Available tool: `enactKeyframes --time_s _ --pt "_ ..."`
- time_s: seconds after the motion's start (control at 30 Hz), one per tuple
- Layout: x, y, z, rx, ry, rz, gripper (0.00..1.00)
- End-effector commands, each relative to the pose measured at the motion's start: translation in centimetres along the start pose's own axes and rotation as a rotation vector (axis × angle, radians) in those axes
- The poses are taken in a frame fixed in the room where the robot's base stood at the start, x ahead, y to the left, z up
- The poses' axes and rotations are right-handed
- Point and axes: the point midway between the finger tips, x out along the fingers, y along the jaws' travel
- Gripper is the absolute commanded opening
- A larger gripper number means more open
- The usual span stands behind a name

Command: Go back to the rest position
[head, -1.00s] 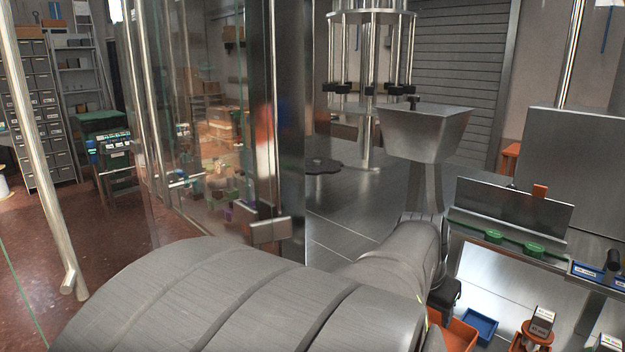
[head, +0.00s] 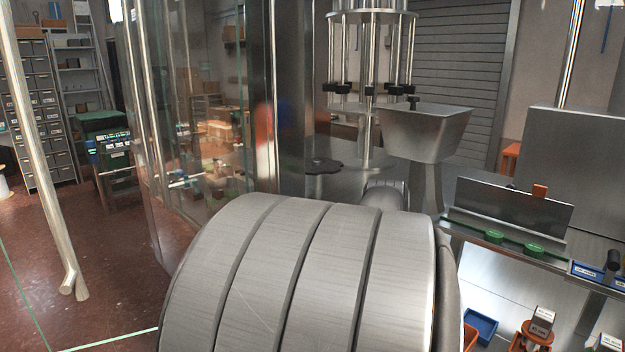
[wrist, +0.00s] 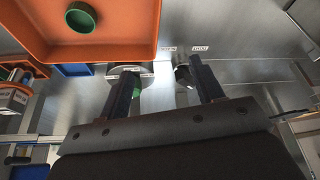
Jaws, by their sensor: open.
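My gripper (wrist: 160,82) shows in the wrist view, with its two dark fingers spread apart and nothing between them. It is open and empty, above a metal work surface (wrist: 235,75). In the head view, my own large ribbed arm link fills the lower middle, and the gripper is hidden behind it. No object is held.
In the wrist view, an orange tray (wrist: 30,55) holding a green cap (wrist: 81,16) lies at upper left. A round part with green (wrist: 132,85) shows behind the left finger. In the head view, a steel hopper (head: 426,130) and a glass panel (head: 200,130) stand nearby.

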Motion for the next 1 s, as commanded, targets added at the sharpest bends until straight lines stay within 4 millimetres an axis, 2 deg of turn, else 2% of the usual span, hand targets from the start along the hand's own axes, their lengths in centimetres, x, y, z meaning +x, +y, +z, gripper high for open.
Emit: enactKeyframes --time_s 0.03,0.5,0.9,1.0 --pt "0.2 -1.2 -0.2 -0.028 -0.001 -0.012 0.61" --pt "1.3 -10.4 -1.0 -0.261 0.000 -0.107 0.61" --pt "1.9 -18.4 -0.2 -0.449 0.004 -0.184 0.61" --pt "1.5 -17.0 -2.2 -0.419 0.008 -0.172 0.61"
